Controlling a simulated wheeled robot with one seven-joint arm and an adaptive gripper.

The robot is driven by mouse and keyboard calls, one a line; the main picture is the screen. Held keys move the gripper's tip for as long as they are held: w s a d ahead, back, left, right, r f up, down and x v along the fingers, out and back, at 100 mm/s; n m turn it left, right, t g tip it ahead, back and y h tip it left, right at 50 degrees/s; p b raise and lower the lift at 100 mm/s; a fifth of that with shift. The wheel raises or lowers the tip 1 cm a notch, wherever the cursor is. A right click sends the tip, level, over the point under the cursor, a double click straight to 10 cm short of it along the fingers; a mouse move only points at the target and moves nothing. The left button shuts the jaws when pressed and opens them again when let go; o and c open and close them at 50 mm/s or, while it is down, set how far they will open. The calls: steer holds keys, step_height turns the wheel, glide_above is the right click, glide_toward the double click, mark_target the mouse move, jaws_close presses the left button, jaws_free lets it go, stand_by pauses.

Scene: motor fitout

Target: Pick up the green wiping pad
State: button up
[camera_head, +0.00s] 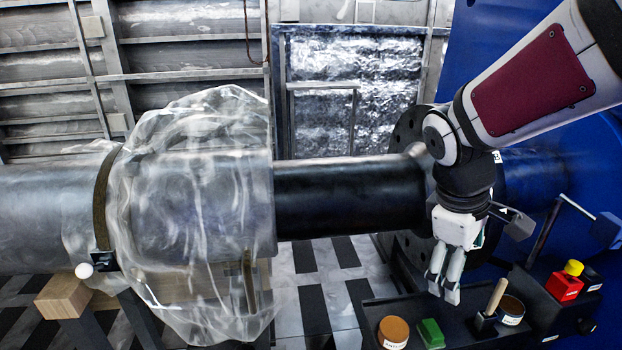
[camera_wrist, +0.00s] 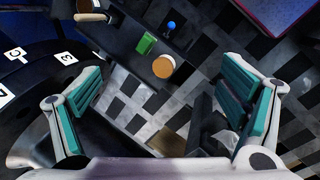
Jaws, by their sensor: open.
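The green wiping pad (camera_head: 431,333) lies on the dark shelf at the bottom of the head view, just right of a round orange-topped tin. It also shows in the wrist view (camera_wrist: 147,43), near the top centre, beside the same tin.
The orange-topped tin (camera_head: 393,332) stands left of the pad. A wooden-handled brush (camera_head: 491,307), another tin (camera_head: 511,310) and a red container with a yellow cap (camera_head: 565,283) stand to the right. A dark shaft (camera_head: 350,197) and plastic-wrapped cylinder (camera_head: 195,200) lie left of my arm.

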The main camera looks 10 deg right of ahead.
steer(key=w+d+f+n+g+b, duration=0.1)
steer(key=w+d+f+n, duration=0.45)
steer(key=w+f, duration=0.4)
steer(key=n+y+b, duration=0.2)
steer(key=n+y, duration=0.1)
steer(key=n, duration=0.3)
glide_above(431, 328)
step_height(431, 328, down, 20)
steer(key=f, duration=0.2)
steer(key=f+b, duration=0.1)
steer(key=f, duration=0.4)
steer(key=shift+s+a+f+b, duration=0.15)
steer(key=shift+s+f+b, duration=0.15)
steer(key=shift+f, duration=0.1)
steer(key=shift+w+f+b, duration=0.15)
steer(key=shift+f+b, duration=0.05)
steer(key=shift+f, duration=1.1)
steer(key=shift+w+f+b, duration=0.1)
steer(key=shift+f+b, duration=0.05)
steer(key=shift+f, duration=1.15)
steer(key=shift+c, duration=0.6)
steer(key=c, duration=1.2)
steer(key=shift+r, duration=0.15)
steer(key=shift+c, duration=0.2)
